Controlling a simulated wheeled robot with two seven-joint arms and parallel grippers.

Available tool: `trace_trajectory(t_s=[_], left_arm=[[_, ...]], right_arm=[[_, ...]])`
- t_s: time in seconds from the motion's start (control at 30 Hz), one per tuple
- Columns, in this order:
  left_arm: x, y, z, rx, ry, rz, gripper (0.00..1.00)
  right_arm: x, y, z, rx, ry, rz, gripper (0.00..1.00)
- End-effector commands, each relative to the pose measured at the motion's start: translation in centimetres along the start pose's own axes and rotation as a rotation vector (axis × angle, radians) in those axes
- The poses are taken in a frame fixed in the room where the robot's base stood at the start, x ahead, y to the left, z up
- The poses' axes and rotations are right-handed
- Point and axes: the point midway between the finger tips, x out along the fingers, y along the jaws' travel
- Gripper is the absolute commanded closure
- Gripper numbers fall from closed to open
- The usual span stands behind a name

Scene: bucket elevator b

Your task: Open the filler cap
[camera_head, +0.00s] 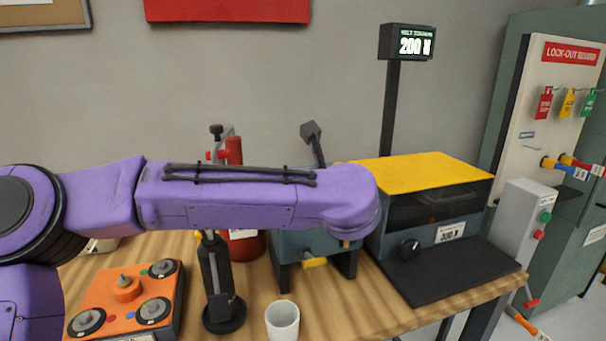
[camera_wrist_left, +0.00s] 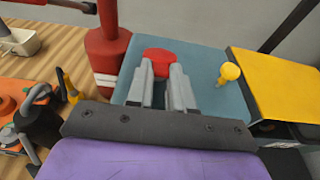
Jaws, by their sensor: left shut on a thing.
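The red filler cap (camera_wrist_left: 158,57) sits on top of the teal box (camera_wrist_left: 205,98) in the left wrist view. My left gripper (camera_wrist_left: 161,78) is shut on the cap, with one grey finger on each side of it. In the head view the teal box (camera_head: 296,246) stands on the table behind my left arm. The arm hides the cap and the left gripper there. My right gripper is in neither view.
A red bottle-like vessel (camera_wrist_left: 106,50) stands just left of the box, and a yellow knob (camera_wrist_left: 230,71) sticks up at its right. A yellow-topped machine (camera_head: 425,174) is right of it. A white cup (camera_head: 282,321) and an orange control box (camera_head: 112,303) are in front.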

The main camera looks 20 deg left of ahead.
Motion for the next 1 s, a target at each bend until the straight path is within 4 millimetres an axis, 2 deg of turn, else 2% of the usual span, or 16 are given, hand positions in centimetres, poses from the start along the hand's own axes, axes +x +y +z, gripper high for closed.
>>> trace_trajectory(t_s=[0.03, 0.3, 0.67, 1.0], left_arm=[[-0.1, 0.0, 1.1, -0.003, 0.044, 0.0, 1.0], [0.3, 0.0, 3.3, -0.003, 0.301, 0.0, 1.0], [1.6, 0.0, 6.0, -0.004, 0.643, 0.001, 1.0], [3.5, 0.0, 7.9, -0.003, 0.962, 0.0, 1.0]], right_arm=[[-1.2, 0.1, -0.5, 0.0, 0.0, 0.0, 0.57], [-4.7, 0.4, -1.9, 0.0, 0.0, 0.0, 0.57], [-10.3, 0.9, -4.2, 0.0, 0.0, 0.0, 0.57], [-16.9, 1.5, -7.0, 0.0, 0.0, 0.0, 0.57]])
